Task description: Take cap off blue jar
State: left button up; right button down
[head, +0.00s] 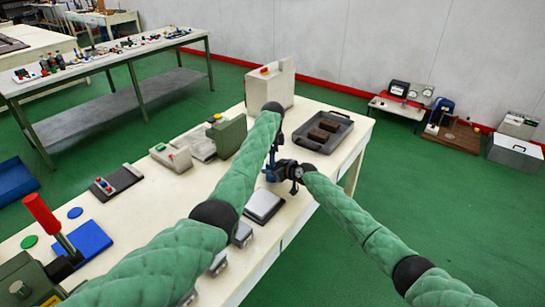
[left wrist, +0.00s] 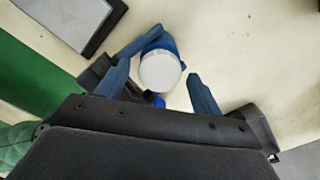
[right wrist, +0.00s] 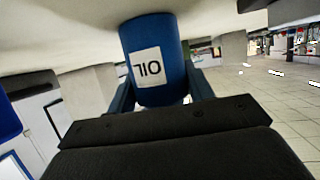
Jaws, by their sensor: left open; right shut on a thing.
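The blue jar (right wrist: 155,35) shows in the right wrist view with a white OIL label, which reads upside down there. My right gripper (right wrist: 163,88) is shut on the jar's body. In the left wrist view the jar's round white cap (left wrist: 160,70) is seen from above, on the blue jar (left wrist: 165,43). My left gripper (left wrist: 160,76) is open, with one blue finger on each side of the cap and a gap at the right finger. In the head view both grippers meet near the table's right edge, and they mostly hide the jar.
A dark tray (head: 345,138) with brown blocks lies behind the grippers on the white table (head: 170,215). A flat grey-topped device (head: 264,205) lies in front of them. A green machine (head: 228,135) and a pale box (head: 270,86) stand to the left and back.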

pick_arm(q)
notch_tip(320, 180, up, 4)
jog(key=shift+r, duration=0.1)
jog(key=shift+c, duration=0.4)
jog(key=shift+w+a+r, duration=0.1)
jog(key=shift+w+r, duration=0.15)
jog(key=shift+r, duration=0.3)
jog(key=w+a+r+t+y, duration=0.1)
jog(key=w+a+r+y, duration=0.1)
jog(key=w+a+r, duration=0.3)
jog(key=s+d+f+m, duration=0.1)
jog(key=m, duration=0.1)
jog(key=s+d+m+h, duration=0.1)
jog(key=s+d+m, duration=0.1)
jog(key=s+d+f+m, duration=0.1)
jog(key=s, duration=0.1)
jog(key=shift+s+d+f+m+g, duration=0.1)
jog(key=shift+d+f+m+g, duration=0.15)
jog(key=shift+f+m+g, duration=0.15)
jog(key=shift+s+d+m+h, duration=0.15)
jog(key=shift+d+m+h, duration=0.25)
jog(key=shift+h, duration=0.1)
jog(key=shift+f, duration=3.95)
